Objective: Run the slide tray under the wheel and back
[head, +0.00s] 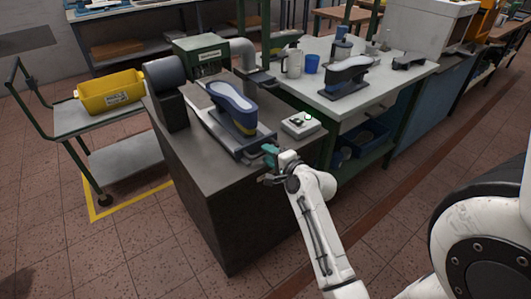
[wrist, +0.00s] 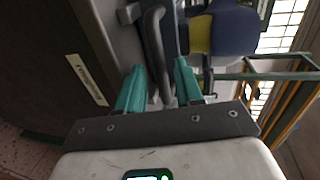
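The slide tray (head: 222,133) is a long grey plate on the dark bench, carrying a blue and yellow shoe last with a pale sole (head: 233,98). The last also shows in the wrist view (wrist: 235,30). A dark drum that looks like the wheel (head: 164,76) stands at the bench's far left end, apart from the last. My gripper (head: 269,153) is at the tray's near end. In the wrist view my teal fingers (wrist: 160,66) are apart, on either side of a dark handle bar (wrist: 153,28). Gaps show beside the bar; contact is not visible.
A green machine with a grey duct (head: 203,55) stands behind. A yellow bin (head: 110,93) is on a cart at left. A white-topped table (head: 350,105) stands at right.

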